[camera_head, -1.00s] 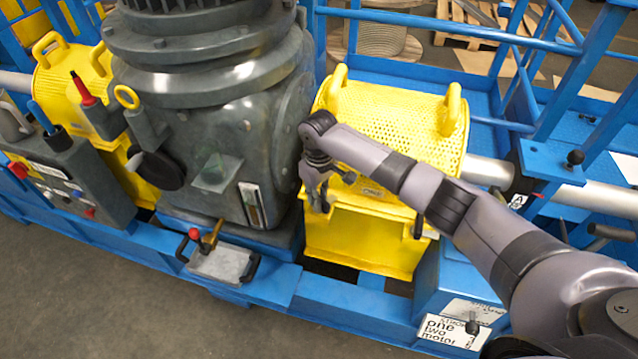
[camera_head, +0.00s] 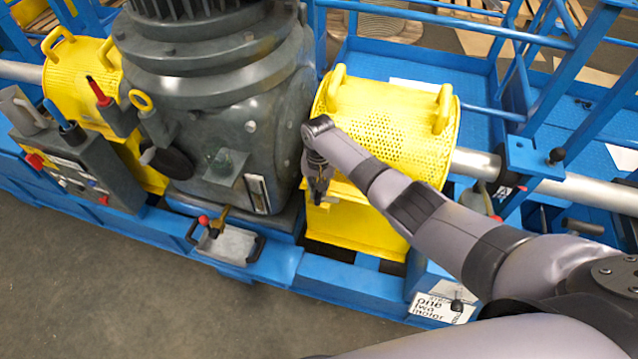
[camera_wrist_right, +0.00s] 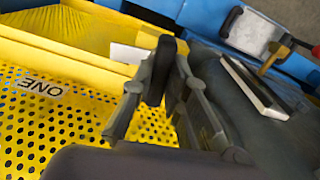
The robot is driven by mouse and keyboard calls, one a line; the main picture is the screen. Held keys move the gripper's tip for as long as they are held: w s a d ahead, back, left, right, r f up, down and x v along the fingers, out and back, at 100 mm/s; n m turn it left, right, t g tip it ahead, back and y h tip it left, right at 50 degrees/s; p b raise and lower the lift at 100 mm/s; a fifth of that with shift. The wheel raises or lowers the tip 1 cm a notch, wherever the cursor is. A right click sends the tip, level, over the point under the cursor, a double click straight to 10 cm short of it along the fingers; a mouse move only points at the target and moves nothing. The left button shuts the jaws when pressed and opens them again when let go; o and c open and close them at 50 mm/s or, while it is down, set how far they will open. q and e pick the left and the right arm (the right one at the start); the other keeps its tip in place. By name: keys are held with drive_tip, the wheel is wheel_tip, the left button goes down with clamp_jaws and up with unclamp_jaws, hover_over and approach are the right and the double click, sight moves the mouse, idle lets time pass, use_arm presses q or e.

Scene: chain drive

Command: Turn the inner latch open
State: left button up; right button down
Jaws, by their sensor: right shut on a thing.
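The yellow perforated cover (camera_head: 390,115) marked ONE sits to the right of the grey gear housing (camera_head: 235,130). My right gripper (camera_head: 318,188) is at the cover's left front edge, beside the housing. In the right wrist view, my right gripper (camera_wrist_right: 158,85) is shut on the inner latch (camera_wrist_right: 157,70), a black upright handle between the two fingers. The latch stands at the edge of the yellow cover (camera_wrist_right: 65,115). Its pivot is hidden by the fingers. In the head view the latch cannot be made out behind the gripper. My left gripper is not in view.
My right forearm passes over the cover's right front. A second yellow cover (camera_head: 75,85) and a control box (camera_head: 75,165) stand at the left. A grey plate with black handles (camera_head: 228,245) is in front of the housing. A blue frame (camera_head: 350,285) runs along the front.

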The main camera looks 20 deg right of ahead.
drive_tip(key=shift+r+m+p, duration=0.1)
drive_tip(key=shift+m+p, duration=0.2)
drive_tip(key=shift+m, duration=0.4)
drive_tip(key=shift+w, duration=0.1)
drive_tip(key=c, duration=1.6)
unclamp_jaws()
drive_tip(key=shift+o, duration=0.2)
wheel_tip(320, 180, up, 12)
